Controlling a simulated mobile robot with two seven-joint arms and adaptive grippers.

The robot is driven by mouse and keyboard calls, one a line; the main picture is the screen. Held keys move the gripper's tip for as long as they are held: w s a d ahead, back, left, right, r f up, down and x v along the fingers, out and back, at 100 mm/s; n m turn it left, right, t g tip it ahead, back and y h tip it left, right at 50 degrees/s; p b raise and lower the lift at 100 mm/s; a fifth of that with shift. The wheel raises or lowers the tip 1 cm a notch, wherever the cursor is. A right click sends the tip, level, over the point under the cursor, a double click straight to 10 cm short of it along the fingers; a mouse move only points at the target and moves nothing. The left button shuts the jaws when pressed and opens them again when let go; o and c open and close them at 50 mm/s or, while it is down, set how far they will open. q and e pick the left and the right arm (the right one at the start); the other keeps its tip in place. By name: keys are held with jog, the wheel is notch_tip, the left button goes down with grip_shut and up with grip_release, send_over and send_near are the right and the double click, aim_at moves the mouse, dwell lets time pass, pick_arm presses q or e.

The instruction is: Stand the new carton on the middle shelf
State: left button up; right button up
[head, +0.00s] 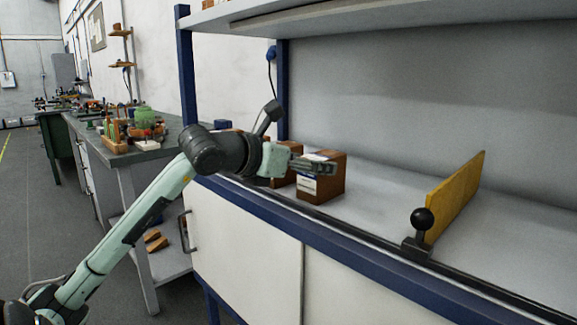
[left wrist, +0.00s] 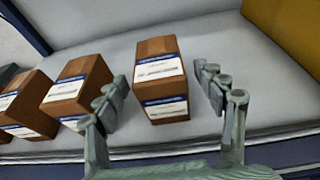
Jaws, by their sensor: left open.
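A brown carton (head: 328,182) with a white and blue label stands upright on the grey shelf (head: 385,205), at the right end of a row of similar cartons. In the left wrist view this carton (left wrist: 161,112) is between the spread fingers of my left gripper (left wrist: 161,78), with gaps visible on both sides. In the head view my left gripper (head: 318,166) is open at the carton's label side and hides part of it. Another carton (head: 285,180) is partly hidden behind the gripper. My right gripper is not in view.
In the left wrist view, two more cartons stand left of the fingers, the nearer one (left wrist: 75,85) close to the left finger. A yellow divider (head: 455,198) with a black knob (head: 422,219) stands to the right. Bare shelf lies between. An upper shelf (head: 300,12) overhangs.

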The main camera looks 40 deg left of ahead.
pick_arm(q)
jog(key=b+v, duration=0.1)
jog(key=v, duration=0.6)
jog(key=shift+s, duration=0.35)
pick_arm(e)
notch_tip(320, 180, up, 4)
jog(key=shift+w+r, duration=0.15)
